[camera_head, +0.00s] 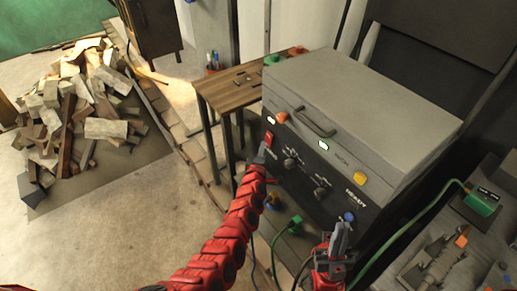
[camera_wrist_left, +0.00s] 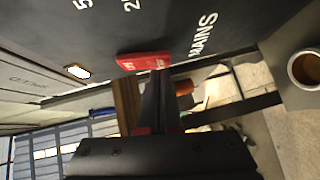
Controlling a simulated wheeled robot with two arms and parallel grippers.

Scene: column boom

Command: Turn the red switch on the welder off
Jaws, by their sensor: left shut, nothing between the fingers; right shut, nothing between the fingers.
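The welder (camera_head: 350,105) is a grey-topped box with a dark front panel. Its red switch (camera_head: 268,139) is at the left end of that panel. In the left wrist view the red switch (camera_wrist_left: 143,61) is a red block with small pale marks, beside the word MAINS. My left gripper (camera_head: 262,155) is shut and empty, just below the switch in the head view. In the left wrist view its dark fingers (camera_wrist_left: 158,85) point at the switch's lower edge; I cannot tell whether they touch. My right gripper (camera_head: 340,238) is shut and empty, near the panel's lower right corner.
The panel also carries an orange knob (camera_head: 282,117), a yellow button (camera_head: 360,179) and black knobs. A green plug (camera_head: 295,224) and cables are below. A wooden table (camera_head: 228,91) stands behind left. A grey bench with tools is at right. Bare floor lies left, before a wood pile (camera_head: 75,110).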

